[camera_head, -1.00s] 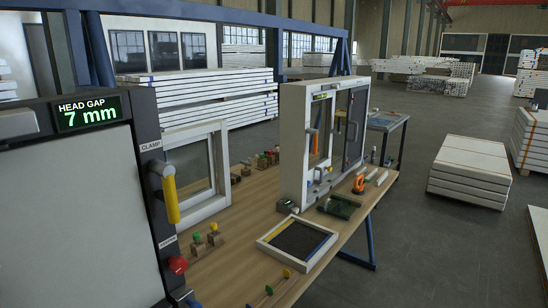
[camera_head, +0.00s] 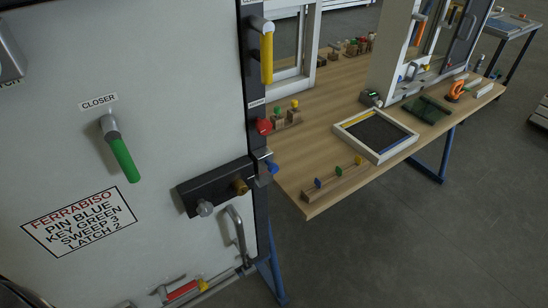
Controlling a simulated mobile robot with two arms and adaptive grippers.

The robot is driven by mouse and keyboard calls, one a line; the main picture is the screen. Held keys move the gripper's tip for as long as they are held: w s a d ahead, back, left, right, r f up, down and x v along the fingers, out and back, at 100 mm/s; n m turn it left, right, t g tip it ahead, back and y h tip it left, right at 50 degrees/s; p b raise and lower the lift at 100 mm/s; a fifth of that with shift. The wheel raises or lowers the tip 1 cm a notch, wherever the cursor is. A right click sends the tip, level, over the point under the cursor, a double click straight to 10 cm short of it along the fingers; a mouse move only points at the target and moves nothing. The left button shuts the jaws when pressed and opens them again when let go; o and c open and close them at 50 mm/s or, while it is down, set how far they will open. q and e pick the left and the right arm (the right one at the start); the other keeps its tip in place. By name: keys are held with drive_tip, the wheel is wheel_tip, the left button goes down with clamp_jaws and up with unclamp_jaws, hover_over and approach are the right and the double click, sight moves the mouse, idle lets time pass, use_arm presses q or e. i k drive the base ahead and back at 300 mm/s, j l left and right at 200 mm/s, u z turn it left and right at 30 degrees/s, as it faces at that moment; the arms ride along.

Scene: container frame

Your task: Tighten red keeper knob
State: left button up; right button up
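The red knob (camera_head: 264,126) sticks out from the dark edge post of the large pale panel, below a small label too small to read. A yellow-handled clamp lever (camera_head: 266,56) hangs above it on the same post. A blue knob (camera_head: 272,168) sits just below it, beside a metal bracket. No gripper can be made out in the head view, and nothing touches the red knob. How tight the knob is cannot be seen.
The panel (camera_head: 150,50) carries a green closer lever (camera_head: 123,157), a black latch block (camera_head: 215,186), a metal pull handle (camera_head: 236,235) and a printed sign (camera_head: 78,222). A wooden bench (camera_head: 310,120) with a framed mesh (camera_head: 376,135) stands right. Open floor (camera_head: 420,240) lies at lower right.

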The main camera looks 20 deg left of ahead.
sight(264, 127)
drive_tip(key=k+j, duration=0.15)
drive_tip(key=j, duration=0.2)
drive_tip(key=k+j+u, duration=0.1)
drive_tip(key=k+j, duration=0.25)
drive_tip(key=j, duration=0.3)
drive_tip(key=k+j+u, duration=0.1)
drive_tip(key=j, duration=0.25)
drive_tip(key=k+j, duration=0.2)
drive_tip(key=j, duration=0.15)
